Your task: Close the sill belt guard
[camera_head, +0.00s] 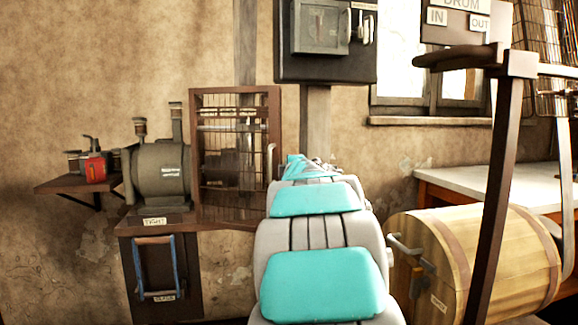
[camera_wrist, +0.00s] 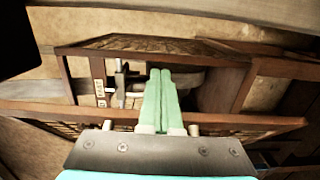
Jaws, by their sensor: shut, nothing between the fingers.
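The belt guard (camera_head: 236,91) is a brown-framed wire mesh panel standing upright on the sill shelf, right of a grey motor (camera_head: 160,172). A pale upright handle (camera_head: 270,162) is at its right edge. Machine parts show dimly through the mesh. How far the guard stands open is hard to tell. In the wrist view, brown framing with mesh (camera_wrist: 150,44) surrounds the fingers. My gripper (camera_wrist: 160,72) has pale green fingers pressed together, with nothing between them. In the head view my own arm hides it, near the guard's right side. Contact with the guard cannot be told.
A red item (camera_head: 95,168) sits on a small left shelf. A wooden drum (camera_head: 485,255) with a dark frame stands at the right, before a white-topped table (camera_head: 470,178). A switch box (camera_head: 320,28) is above.

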